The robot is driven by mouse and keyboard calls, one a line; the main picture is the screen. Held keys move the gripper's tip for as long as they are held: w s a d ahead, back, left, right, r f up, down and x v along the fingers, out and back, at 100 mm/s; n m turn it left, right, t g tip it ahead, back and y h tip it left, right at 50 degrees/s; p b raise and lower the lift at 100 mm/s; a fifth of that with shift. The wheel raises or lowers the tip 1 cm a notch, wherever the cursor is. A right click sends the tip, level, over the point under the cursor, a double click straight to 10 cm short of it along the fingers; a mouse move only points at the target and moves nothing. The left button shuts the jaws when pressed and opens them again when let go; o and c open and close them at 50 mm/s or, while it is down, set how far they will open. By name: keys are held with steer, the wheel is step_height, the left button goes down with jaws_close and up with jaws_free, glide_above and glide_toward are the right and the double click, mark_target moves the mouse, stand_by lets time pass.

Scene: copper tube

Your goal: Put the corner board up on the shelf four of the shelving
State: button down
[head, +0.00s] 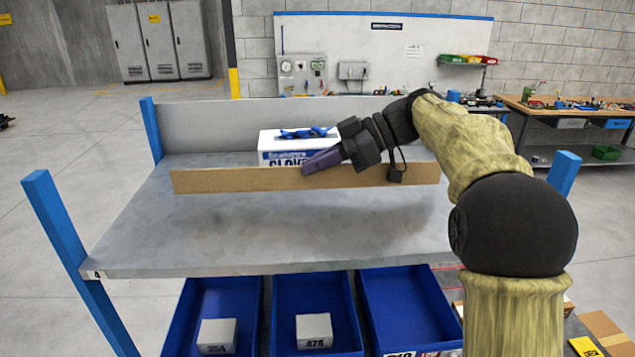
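The corner board (235,180) is a long, thin brown strip, held roughly level across the picture. My gripper (318,164) reaches in from the right and is shut on the board near its middle. The board is above the grey top shelf (200,238), with a shadow on the shelf below it. The shelf has a small "4" label at its front left corner. A blue and white glove box (268,146) stands on the shelf behind the board, which hides its lower part. Blue gloves (305,132) show at the box's top.
Blue posts (58,222) stand at the shelf's corners, and a grey back panel (210,125) closes its rear. Below are blue bins (247,300), two holding small grey boxes (314,330). The shelf's front and left parts are clear. A workbench (560,105) stands at the back right.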

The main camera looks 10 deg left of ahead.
mark_target(307, 188)
steer(key=shift+f+p, duration=0.3)
steer(key=shift+f, duration=1.8)
steer(key=c, duration=1.6)
jaws_free()
steer(key=shift+c, duration=0.2)
steer(key=b+v, duration=0.1)
steer(key=v, duration=1.1)
